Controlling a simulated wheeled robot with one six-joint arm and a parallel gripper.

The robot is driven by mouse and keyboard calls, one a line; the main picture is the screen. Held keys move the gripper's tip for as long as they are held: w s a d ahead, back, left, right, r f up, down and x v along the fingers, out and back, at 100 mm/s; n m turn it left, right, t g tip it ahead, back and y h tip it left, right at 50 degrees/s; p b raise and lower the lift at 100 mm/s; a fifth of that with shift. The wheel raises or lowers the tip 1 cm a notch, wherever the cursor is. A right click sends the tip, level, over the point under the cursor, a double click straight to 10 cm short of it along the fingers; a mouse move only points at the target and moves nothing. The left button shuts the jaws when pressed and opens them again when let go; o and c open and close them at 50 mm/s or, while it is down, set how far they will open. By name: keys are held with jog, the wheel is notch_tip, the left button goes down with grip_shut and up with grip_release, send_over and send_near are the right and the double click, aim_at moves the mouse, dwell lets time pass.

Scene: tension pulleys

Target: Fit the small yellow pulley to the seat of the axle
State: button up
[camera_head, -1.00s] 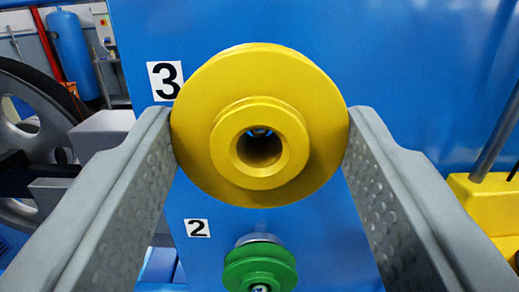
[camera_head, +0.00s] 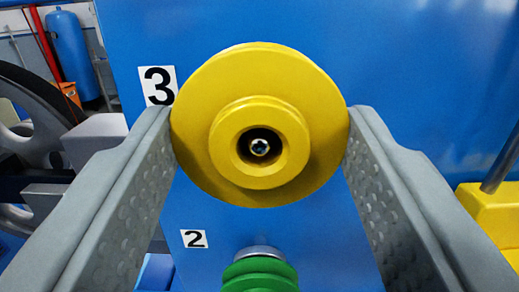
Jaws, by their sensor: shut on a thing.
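My gripper (camera_head: 260,125) is shut on the yellow pulley (camera_head: 258,82), with one grey finger on its left rim and one on its right. The pulley faces me with its hub and bore in the middle of the view. Through the bore I see a small metal tip (camera_head: 259,147), likely the axle end, close to the centre of the hole. The rest of the axle and its seat are hidden behind the pulley. I cannot tell whether the axle is inside the bore or still behind it.
A blue panel (camera_head: 420,80) stands behind the pulley, with a label 3 (camera_head: 158,86) at upper left and a label 2 (camera_head: 194,239) lower down. A green pulley (camera_head: 260,275) sits below. A large dark-rimmed wheel (camera_head: 45,110) is at left, a yellow part (camera_head: 485,215) at right.

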jog(key=shift+w, duration=0.8)
jog(key=shift+w, duration=0.1)
dwell(0.3)
jog(key=o, duration=1.1)
jog(key=s+f, duration=0.2)
jog(key=s, duration=1.5)
jog(key=shift+f, duration=0.3)
